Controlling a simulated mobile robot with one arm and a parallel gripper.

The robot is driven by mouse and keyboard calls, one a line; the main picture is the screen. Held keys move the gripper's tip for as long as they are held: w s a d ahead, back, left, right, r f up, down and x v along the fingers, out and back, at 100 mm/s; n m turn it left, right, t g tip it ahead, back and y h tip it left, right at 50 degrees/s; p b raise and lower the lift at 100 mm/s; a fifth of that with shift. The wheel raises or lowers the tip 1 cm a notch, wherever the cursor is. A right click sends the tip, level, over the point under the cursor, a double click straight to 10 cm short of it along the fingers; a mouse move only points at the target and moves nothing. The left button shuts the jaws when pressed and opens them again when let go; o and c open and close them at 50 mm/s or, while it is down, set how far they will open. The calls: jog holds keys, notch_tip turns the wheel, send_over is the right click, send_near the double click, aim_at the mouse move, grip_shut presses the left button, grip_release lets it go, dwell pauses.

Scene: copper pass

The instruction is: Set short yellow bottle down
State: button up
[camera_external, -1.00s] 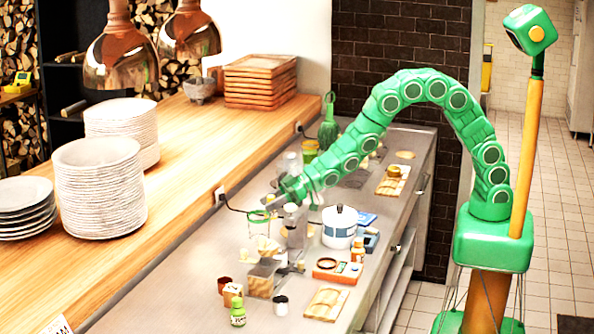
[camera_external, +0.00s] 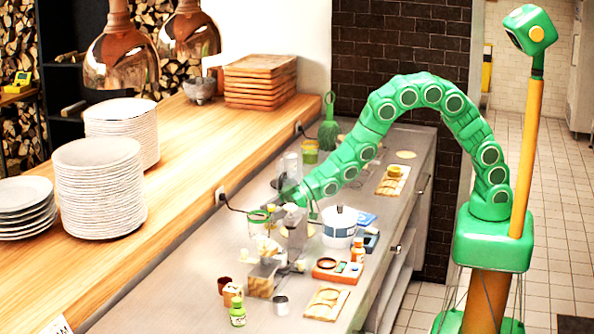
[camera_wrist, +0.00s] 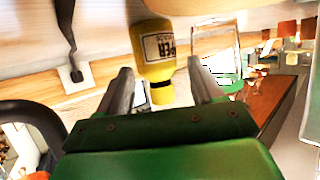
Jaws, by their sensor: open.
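My gripper (camera_wrist: 161,80) is open, with one grey finger on each side of the bottle's lower part in the picture. A gap shows on the right side; whether the left finger touches it I cannot tell. In the external view my gripper (camera_external: 277,208) is low over the left-middle of the steel counter (camera_external: 190,292). A small yellow patch there may be the bottle, but it is too small to be sure.
A white pot (camera_external: 339,228), an orange tray (camera_external: 337,270), an orange-brown bottle (camera_external: 358,250) and a green bottle (camera_external: 237,312) stand near my gripper. Plate stacks (camera_external: 98,190) sit on the wooden ledge. The counter's near left is clear.

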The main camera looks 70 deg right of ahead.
jog(key=shift+r, duration=0.15)
jog(key=v, duration=1.2)
dwell(0.3)
